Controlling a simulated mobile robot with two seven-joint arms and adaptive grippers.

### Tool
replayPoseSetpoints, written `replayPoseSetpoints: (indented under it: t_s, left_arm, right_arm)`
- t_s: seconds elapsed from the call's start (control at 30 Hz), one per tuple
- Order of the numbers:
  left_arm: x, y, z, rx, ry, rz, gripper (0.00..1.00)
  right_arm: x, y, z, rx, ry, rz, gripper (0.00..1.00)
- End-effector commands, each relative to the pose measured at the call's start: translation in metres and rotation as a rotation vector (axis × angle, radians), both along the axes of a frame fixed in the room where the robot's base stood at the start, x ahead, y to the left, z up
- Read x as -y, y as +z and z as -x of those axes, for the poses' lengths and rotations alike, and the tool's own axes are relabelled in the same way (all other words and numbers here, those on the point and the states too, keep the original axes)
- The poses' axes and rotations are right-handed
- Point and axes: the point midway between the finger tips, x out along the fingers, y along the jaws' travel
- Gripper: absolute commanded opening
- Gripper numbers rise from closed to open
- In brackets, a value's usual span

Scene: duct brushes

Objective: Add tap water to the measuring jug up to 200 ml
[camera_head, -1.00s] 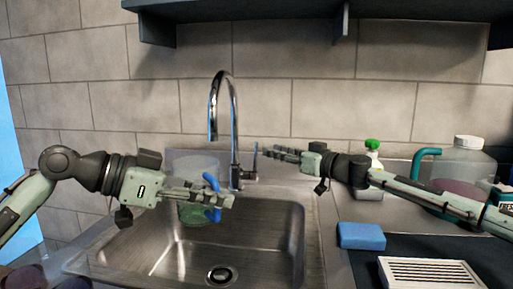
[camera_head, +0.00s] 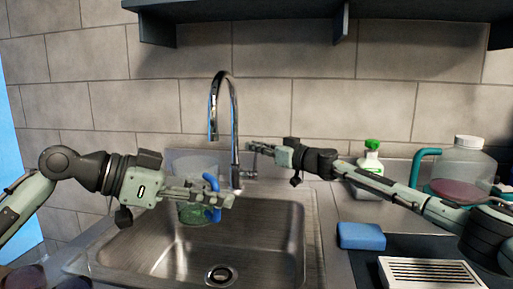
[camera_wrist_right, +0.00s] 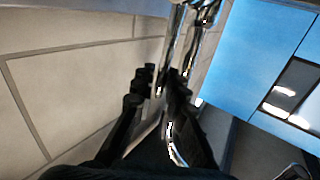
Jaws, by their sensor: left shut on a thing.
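The clear measuring jug (camera_head: 190,208) with a blue handle (camera_head: 211,205) and green tint low down is held over the sink's back left, left of the spout. My left gripper (camera_head: 226,199) is shut on the handle, partly hiding the jug. Its water level is unreadable. The chrome tap (camera_head: 235,130) arches up behind the sink; I see no stream from its spout. My right gripper (camera_head: 252,147) is at the tap's right side, by its lever. In the right wrist view, its open fingers (camera_wrist_right: 163,75) stand apart with chrome tap parts between and beyond them.
The steel sink (camera_head: 255,248) has a drain at its bottom. A blue sponge (camera_head: 361,236) and a white slatted dish (camera_head: 430,274) lie to its right. A green-capped bottle (camera_head: 370,170) and a large clear jar (camera_head: 467,163) stand behind my right arm. A dark shelf hangs above.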

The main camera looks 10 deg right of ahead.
Motion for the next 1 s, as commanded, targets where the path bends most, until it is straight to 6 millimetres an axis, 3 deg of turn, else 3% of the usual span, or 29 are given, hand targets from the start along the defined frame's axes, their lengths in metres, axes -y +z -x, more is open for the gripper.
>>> replayPoseSetpoints:
  t_s: [0.5, 1.0]
  left_arm:
    - [0.0, 0.001, 0.0, 0.001, 0.0, 0.001, 0.0]
    - [0.0, 0.001, 0.0, 0.002, 0.001, 0.001, 0.0]
  right_arm:
    - [0.0, -0.001, 0.001, 0.003, 0.001, 0.001, 0.0]
    - [-0.004, -0.002, 0.013, 0.133, 0.001, 0.044, 0.0]
